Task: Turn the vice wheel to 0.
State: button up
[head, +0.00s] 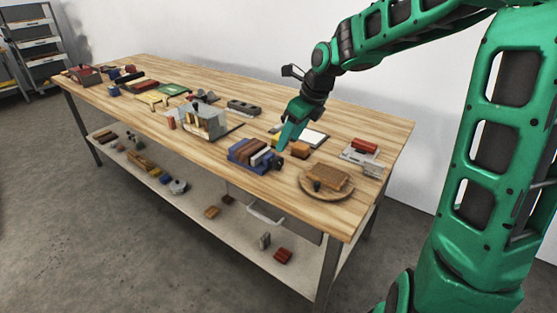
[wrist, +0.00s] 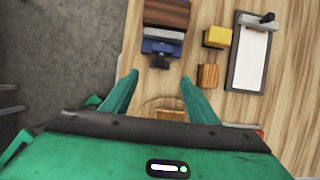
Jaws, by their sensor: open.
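The blue vice (head: 240,157) stands near the front edge of the wooden workbench, with brown and pale blocks between its jaws. It also shows at the top of the wrist view (wrist: 160,47). Its black wheel (wrist: 159,62) sits on the vice's end facing my gripper; any marking on it is too small to read. My gripper (head: 282,146) is above the bench beside the vice's right end. In the wrist view my open gripper (wrist: 159,79) has nothing between its two green fingers, and the wheel appears just beyond the fingertips, between them in the picture.
A yellow block (wrist: 217,37), a wooden block (wrist: 208,77) and a clipboard (wrist: 248,55) lie right of the vice in the wrist view. A round wooden board (head: 327,193) bearing a brown block is near the bench's right front. A glass-sided box (head: 205,124) stands left of the vice.

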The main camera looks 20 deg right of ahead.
aim_at(280, 158)
jog(key=x, duration=1)
jog(key=shift+d+f, duration=0.1)
jog(key=c, duration=1)
